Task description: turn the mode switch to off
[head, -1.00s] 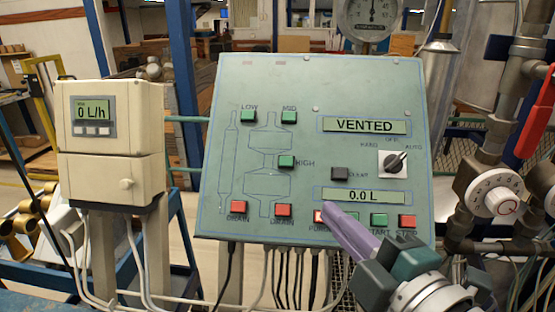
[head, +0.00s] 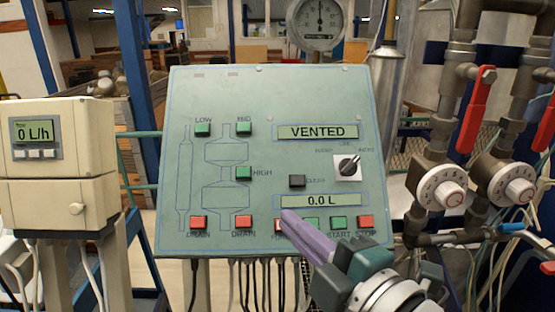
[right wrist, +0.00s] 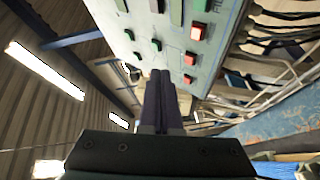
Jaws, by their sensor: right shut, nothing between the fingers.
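The mode switch (head: 348,165) is a black rotary knob on a white square plate, at the right side of the green panel (head: 200,150). Its pointer tilts up and right, toward the AUTO label. The OFF label above it is small and faint. My right gripper (head: 287,213) is shut and empty. Its purple fingers appear in front of the panel's lower part, below and left of the switch, partly covering the purge button. In the right wrist view the shut fingers (right wrist: 160,76) point along the panel face; I cannot tell whether they touch it. My left gripper is not in view.
Red and green buttons line the panel's lower edge, and a black button (head: 297,181) lies left of the switch. A cream meter box (head: 60,170) stands at left. Pipes with white dials (head: 440,193) and red levers (head: 474,108) stand at right. A gauge (head: 319,20) rises behind.

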